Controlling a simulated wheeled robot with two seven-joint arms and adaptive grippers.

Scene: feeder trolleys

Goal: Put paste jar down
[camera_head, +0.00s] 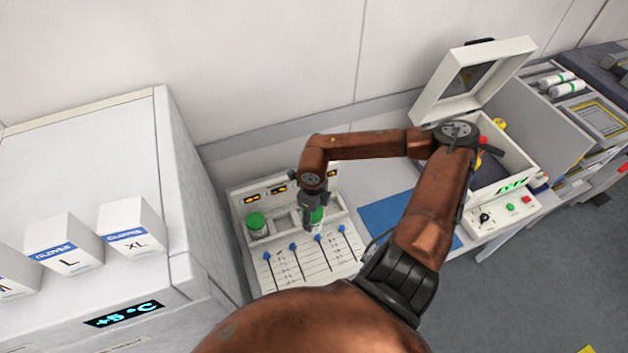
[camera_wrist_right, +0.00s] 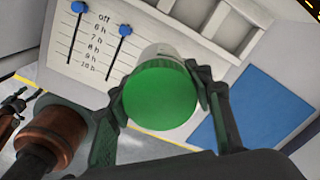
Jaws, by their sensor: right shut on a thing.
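A paste jar with a green lid (camera_head: 317,216) is in my right gripper (camera_head: 311,204), at the white slotted stand (camera_head: 290,272). The wrist view shows the green lid (camera_wrist_right: 160,97) and a pale jar body behind it, with the two fingers of my right gripper (camera_wrist_right: 157,84) shut on either side. I cannot tell whether the jar's base touches the stand. A second green-lidded jar (camera_head: 256,224) stands in the stand's left slot. My left gripper is not in view.
The stand's front has blue slider knobs (camera_head: 292,246) and a time scale. A blue mat (camera_head: 392,217) lies to its right. An open-lidded white machine (camera_head: 512,150) stands further right. A white cabinet (camera_head: 183,235) with glove boxes (camera_head: 131,228) is close on the left.

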